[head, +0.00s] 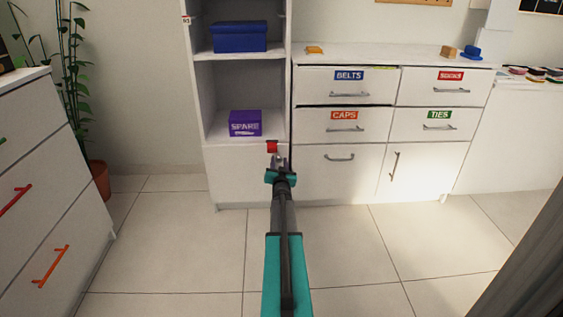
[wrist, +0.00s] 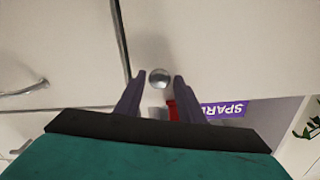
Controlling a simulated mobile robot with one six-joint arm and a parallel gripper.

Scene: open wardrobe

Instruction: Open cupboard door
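A white cupboard door (head: 236,176) closes the bottom of the tall shelf unit and looks shut. A round silver knob (wrist: 159,78) shows on a white front in the wrist view, near a dark vertical gap. My gripper (head: 279,160) is in front of the door's upper right corner. In the wrist view its two fingers (wrist: 158,84) are apart, one on each side of the knob, with visible space between. I cannot tell how deep the knob sits between them. The gripper hides the knob's place in the head view.
A red item (head: 272,146) is at the shelf edge just above my gripper. A purple SPARE box (head: 245,123) stands on the shelf above the door. A drawer cabinet (head: 340,154) adjoins on the right. Another drawer unit (head: 45,200) stands left. The floor (head: 175,235) between is clear.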

